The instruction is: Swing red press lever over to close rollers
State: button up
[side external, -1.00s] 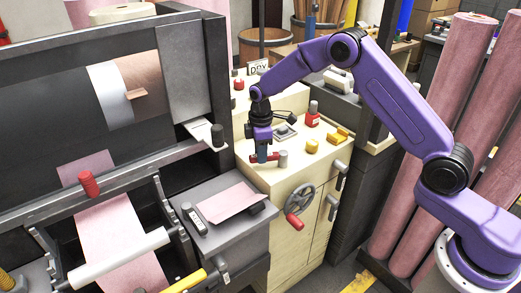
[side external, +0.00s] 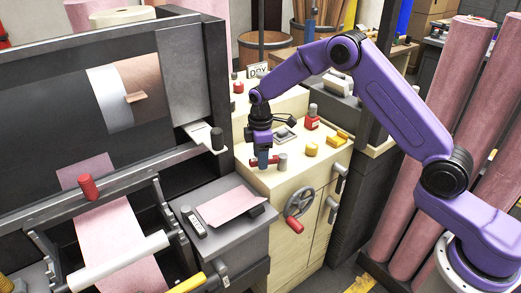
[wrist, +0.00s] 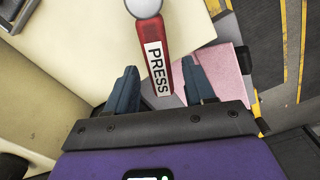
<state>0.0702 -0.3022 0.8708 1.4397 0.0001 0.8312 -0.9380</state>
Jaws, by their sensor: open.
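The red press lever (wrist: 157,58) carries a white PRESS label and ends in a grey knob (wrist: 145,7) in the wrist view. In the side view the lever (side external: 273,161) lies low over the front of the cream cabinet top, its grey knob pointing right. My gripper (wrist: 160,82) is open, with one blue finger on each side of the lever's labelled part. Gaps show between the lever and both fingers in the wrist view. In the side view my gripper (side external: 262,157) hides part of the lever. The rollers' gap cannot be made out; a pale roller (side external: 120,262) shows at lower left.
A handwheel (side external: 299,202) with a red handle is on the cabinet (side external: 280,240) front. A grey table (side external: 200,218) with pink felt (side external: 230,206) is to the left.

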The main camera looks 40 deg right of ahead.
notch_tip(320, 180, up, 17)
jog(key=shift+r, duration=0.2)
dwell(0.3)
jog(key=s+a+r, duration=0.1)
jog(key=s+a, duration=0.1)
jog(key=s, duration=0.7)
jog(key=s+a, duration=0.3)
jog(key=s, duration=0.7)
jog(key=s+d+f, duration=0.2)
jog(key=s+d, duration=0.2)
jog(key=s, duration=0.7)
jog(key=s+d+f, duration=0.2)
jog(key=s+d, duration=0.3)
jog(key=s, duration=0.6)
jog(key=shift+s+d+m, duration=0.15)
jog(key=shift+s+m, duration=0.1)
jog(key=shift+m, duration=0.15)
